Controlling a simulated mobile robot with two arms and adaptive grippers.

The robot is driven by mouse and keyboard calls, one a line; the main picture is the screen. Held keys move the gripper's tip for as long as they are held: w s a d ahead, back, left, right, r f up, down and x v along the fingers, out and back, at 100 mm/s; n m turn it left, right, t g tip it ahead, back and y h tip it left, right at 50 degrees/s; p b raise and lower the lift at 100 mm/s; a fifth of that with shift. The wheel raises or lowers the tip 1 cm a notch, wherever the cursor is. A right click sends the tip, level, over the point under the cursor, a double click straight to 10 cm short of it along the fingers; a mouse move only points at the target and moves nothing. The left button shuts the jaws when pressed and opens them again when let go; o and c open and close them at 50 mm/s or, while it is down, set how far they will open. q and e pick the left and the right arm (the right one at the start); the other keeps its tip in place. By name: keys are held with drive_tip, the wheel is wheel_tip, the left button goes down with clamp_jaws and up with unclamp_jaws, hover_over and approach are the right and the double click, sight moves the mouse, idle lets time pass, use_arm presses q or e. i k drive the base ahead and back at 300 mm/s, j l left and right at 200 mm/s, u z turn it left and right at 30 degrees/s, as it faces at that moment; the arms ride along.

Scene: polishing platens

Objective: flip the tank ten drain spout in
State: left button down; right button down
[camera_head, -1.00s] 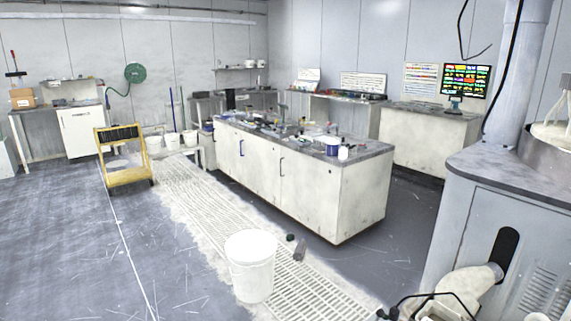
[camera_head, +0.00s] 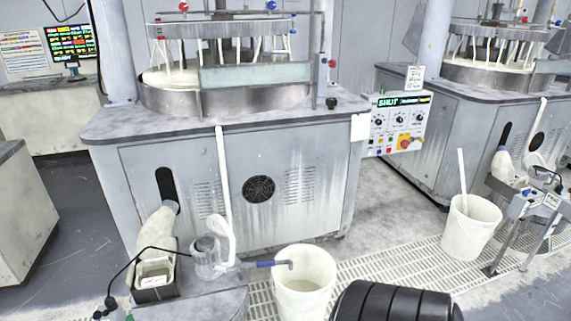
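A short pipe with a blue handle (camera_head: 272,264) reaches over the rim of a white bucket (camera_head: 304,285), with its bent end above the bucket's mouth. It is the most spout-like thing I see, but I read no tank number on it. A grey tank top (camera_head: 200,303) lies to its left, bearing a clear jar (camera_head: 207,256) and a small dark box with a label (camera_head: 155,284). A second spout-like fitting (camera_head: 537,162) shows at the right machine. Neither of my grippers is in view.
A large polishing machine (camera_head: 130,160) stands behind, with a control panel (camera_head: 397,122) reading SHUT. Another white bucket (camera_head: 470,228) with a stick stands on floor grating near a metal frame (camera_head: 530,210). A black ribbed object (camera_head: 395,303) fills the bottom edge. Open floor lies at left.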

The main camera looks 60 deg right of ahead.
sight(266, 263)
drive_tip(key=z, duration=1.8)
